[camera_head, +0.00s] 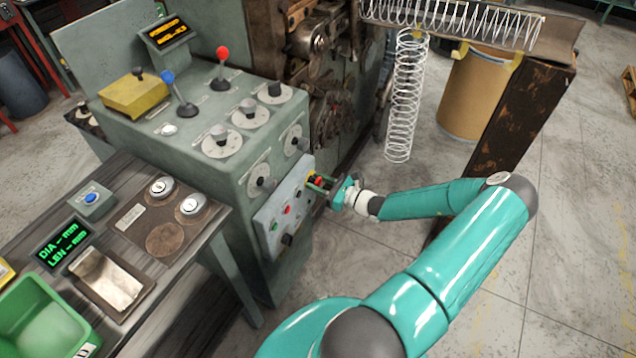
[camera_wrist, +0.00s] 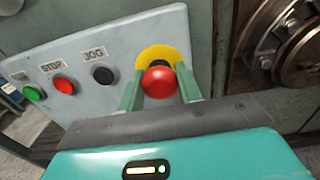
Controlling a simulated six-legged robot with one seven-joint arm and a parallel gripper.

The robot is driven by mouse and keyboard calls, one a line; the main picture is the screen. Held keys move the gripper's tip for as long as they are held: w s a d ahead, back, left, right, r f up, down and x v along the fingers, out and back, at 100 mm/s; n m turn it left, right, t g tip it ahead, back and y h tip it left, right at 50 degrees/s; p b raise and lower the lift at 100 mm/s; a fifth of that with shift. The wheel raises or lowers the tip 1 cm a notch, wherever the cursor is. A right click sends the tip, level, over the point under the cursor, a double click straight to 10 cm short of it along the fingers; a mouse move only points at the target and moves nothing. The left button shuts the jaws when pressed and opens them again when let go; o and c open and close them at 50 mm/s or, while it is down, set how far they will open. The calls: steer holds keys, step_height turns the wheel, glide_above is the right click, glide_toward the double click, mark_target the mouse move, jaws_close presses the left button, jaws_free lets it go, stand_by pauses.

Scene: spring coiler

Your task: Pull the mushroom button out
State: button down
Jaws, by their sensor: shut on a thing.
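The red mushroom button (camera_wrist: 159,82) sits on a yellow round backing (camera_wrist: 163,57) at the right end of the light grey control panel (camera_wrist: 120,37). In the wrist view my gripper (camera_wrist: 158,88) has one green finger on each side of the button and is shut on it. The fingers cover part of the button's sides and the yellow backing. In the head view my gripper (camera_head: 322,183) is at the upper right of the panel (camera_head: 268,222), and the button is small and partly hidden there.
Green, red and black buttons (camera_wrist: 103,75) sit left of the mushroom button. A machine with dark round parts (camera_wrist: 290,38) stands close on the right. A hanging spring (camera_head: 405,95) and a rusty stand (camera_head: 520,120) are behind my arm. The floor at right is clear.

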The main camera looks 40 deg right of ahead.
steer(key=shift+s+d, duration=0.2)
steer(key=shift+s, duration=0.2)
steer(key=c, duration=0.9)
jaws_free()
steer(key=shift+s, duration=0.1)
steer(key=v, duration=1.3)
steer(key=shift+s, duration=0.35)
steer(key=shift+s, duration=0.1)
